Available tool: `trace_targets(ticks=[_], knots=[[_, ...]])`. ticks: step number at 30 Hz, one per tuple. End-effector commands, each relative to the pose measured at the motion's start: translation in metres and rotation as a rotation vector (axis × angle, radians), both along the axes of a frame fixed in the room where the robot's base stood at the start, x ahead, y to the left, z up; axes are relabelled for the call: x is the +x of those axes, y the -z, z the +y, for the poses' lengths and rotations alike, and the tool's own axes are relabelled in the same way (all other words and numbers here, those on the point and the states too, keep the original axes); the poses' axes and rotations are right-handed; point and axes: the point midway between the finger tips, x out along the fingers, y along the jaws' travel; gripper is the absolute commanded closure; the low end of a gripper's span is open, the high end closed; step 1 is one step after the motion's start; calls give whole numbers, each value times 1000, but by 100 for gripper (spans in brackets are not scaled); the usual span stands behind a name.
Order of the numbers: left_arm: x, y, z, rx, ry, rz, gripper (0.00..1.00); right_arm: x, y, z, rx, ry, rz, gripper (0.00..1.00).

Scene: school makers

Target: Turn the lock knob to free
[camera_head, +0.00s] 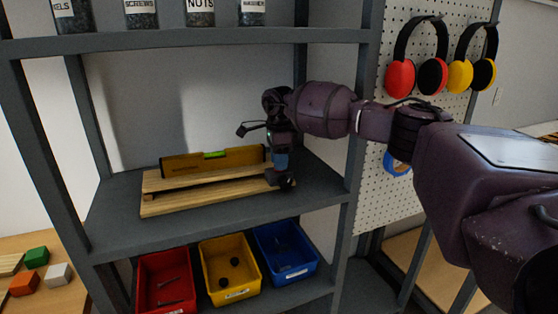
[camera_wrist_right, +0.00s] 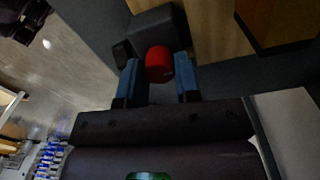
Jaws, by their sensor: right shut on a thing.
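The lock knob is a short red cylinder (camera_wrist_right: 159,60) in the right wrist view, set beside a dark block-shaped housing (camera_wrist_right: 158,28). My right gripper (camera_wrist_right: 160,82) has its two blue-tipped fingers on either side of the knob and is shut on it. In the head view, my right gripper (camera_head: 281,163) points down at the right end of the wooden boards on the middle shelf, by a small dark fitting (camera_head: 286,182). The knob itself is hidden there behind the fingers. Which way the knob is turned cannot be told. My left gripper is not in view.
A yellow spirit level (camera_head: 190,166) lies on the wooden boards (camera_head: 160,207), left of the gripper. The grey middle shelf (camera_head: 115,235) has free room in front. Red, yellow and blue bins (camera_head: 166,285) stand below. A shelf upright (camera_head: 357,150) and pegboard (camera_head: 375,200) are close on the right.

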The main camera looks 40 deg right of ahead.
Motion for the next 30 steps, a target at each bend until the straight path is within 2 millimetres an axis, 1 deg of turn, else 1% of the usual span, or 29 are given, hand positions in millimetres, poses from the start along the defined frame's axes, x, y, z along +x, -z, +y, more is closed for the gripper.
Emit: trace_targets(ticks=[5, 6, 11, 20, 23, 30], knots=[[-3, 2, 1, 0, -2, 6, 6, 0, -1, 0, 1, -1, 0, 93], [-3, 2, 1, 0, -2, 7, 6, 0, 0, 0, 0, -1, 0, 68], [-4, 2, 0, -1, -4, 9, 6, 0, 0, 0, 0, 0, 0, 44], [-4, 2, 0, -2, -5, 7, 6, 0, -2, 0, 0, 1, -1, 44], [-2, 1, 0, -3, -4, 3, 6, 1, -10, 0, 0, 1, -2, 44], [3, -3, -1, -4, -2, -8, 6, 2, -46, -1, 1, 2, -4, 44]])
